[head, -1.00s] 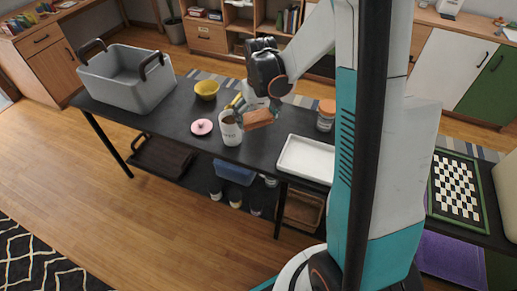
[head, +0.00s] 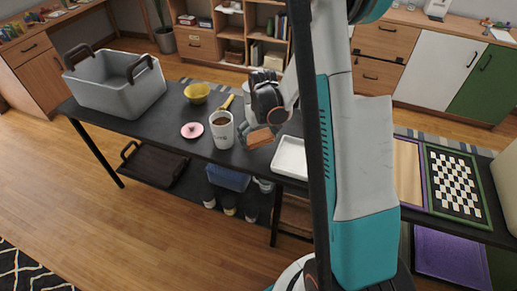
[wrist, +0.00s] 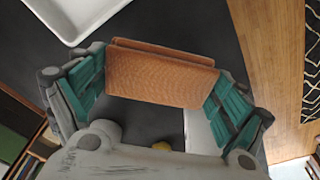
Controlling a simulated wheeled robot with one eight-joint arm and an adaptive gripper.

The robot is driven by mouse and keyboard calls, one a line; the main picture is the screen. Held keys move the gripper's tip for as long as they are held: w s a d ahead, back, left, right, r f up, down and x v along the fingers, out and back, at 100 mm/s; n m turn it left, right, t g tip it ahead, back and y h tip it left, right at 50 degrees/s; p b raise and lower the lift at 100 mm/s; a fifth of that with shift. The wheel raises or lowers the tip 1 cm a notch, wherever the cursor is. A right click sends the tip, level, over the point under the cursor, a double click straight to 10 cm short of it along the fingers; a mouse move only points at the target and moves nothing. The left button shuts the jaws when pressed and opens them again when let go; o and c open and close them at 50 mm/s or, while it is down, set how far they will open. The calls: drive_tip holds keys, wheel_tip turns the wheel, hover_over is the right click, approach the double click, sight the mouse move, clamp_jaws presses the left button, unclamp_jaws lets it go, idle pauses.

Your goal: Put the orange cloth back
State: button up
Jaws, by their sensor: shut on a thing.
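The orange cloth (head: 260,138) is a folded, textured pad. My gripper (wrist: 155,82) is shut on it; in the wrist view the cloth (wrist: 160,75) spans between the two teal finger pads. In the head view my gripper (head: 266,120) is over the dark table, between the white mug and the white tray. The cloth is close to the tray's left edge. I cannot tell whether it touches the tabletop. Part of the cloth is hidden behind my gripper in the head view.
The white mug (head: 222,133) with dark contents stands left of the cloth. The shallow white tray (head: 287,168) is to the right. A pink round item (head: 191,130), a yellow bowl (head: 197,94) and a grey basket (head: 112,94) are farther left on the dark table (head: 150,118).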

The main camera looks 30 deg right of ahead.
sight(258, 151)
drive_tip(key=shift+f+b, duration=0.85)
drive_tip(key=shift+f, duration=1.6)
drive_tip(key=shift+f, duration=0.15)
drive_tip(key=o, duration=0.7)
drive_tip(key=shift+o, duration=0.2)
drive_tip(key=r+p, duration=0.1)
drive_tip(key=r, duration=0.3)
drive_tip(key=s+r+p, duration=0.1)
drive_tip(key=r+p, duration=0.1)
drive_tip(key=r, duration=0.2)
drive_tip(key=r+p, duration=0.1)
drive_tip(key=r, duration=0.3)
drive_tip(key=shift+s+a+r, duration=0.1)
drive_tip(key=shift+s+r, duration=0.05)
drive_tip(key=shift+s, duration=0.1)
